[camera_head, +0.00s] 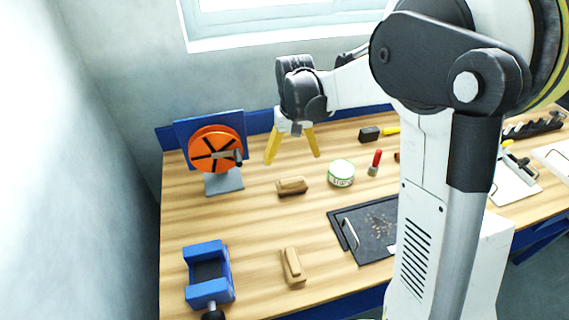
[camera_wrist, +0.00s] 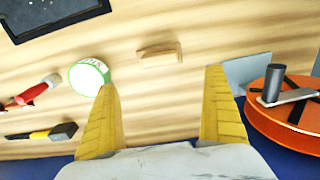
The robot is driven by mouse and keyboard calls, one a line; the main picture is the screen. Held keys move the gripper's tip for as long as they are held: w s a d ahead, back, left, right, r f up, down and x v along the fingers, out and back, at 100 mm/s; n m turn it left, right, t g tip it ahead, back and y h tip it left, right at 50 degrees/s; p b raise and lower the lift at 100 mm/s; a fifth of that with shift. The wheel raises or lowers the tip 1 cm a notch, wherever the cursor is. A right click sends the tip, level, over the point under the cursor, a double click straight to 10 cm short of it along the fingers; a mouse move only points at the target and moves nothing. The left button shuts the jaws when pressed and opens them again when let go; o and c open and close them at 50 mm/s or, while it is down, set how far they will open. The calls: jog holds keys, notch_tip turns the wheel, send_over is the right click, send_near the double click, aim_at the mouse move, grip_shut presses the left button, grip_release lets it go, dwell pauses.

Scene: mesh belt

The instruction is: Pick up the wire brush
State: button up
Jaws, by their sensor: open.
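Two tan wooden pieces lie on the bench: one near the middle (camera_head: 291,186) and one nearer the front (camera_head: 292,266). Either could be the wire brush; no bristles show clearly, so I cannot tell which. My gripper (camera_head: 292,158) points down with its yellow fingers spread and empty, above and a little behind the middle piece. In the wrist view this piece (camera_wrist: 161,55) lies beyond and between the fingertips of the gripper (camera_wrist: 162,80), apart from them. The front piece is not in the wrist view.
An orange reel (camera_head: 215,149) on a stand is left of my gripper. A green-white tin (camera_head: 341,173) and a red-handled tool (camera_head: 375,162) are to the right. A dark tray (camera_head: 372,248) and blue vise (camera_head: 207,275) are nearer the front. A black-and-yellow tool (camera_head: 371,134) lies behind.

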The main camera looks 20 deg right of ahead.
aim_at(292, 180)
notch_tip(292, 180, down, 6)
jog(key=shift+w+r+b, duration=0.1)
jog(key=shift+b, duration=0.75)
jog(key=f+b, duration=0.1)
jog(key=f, duration=0.1)
jog(key=s+f+b, duration=0.1)
jog(key=f, duration=0.1)
jog(key=shift+f, duration=0.75)
jog(key=shift+r, duration=0.1)
jog(key=c, duration=1.2)
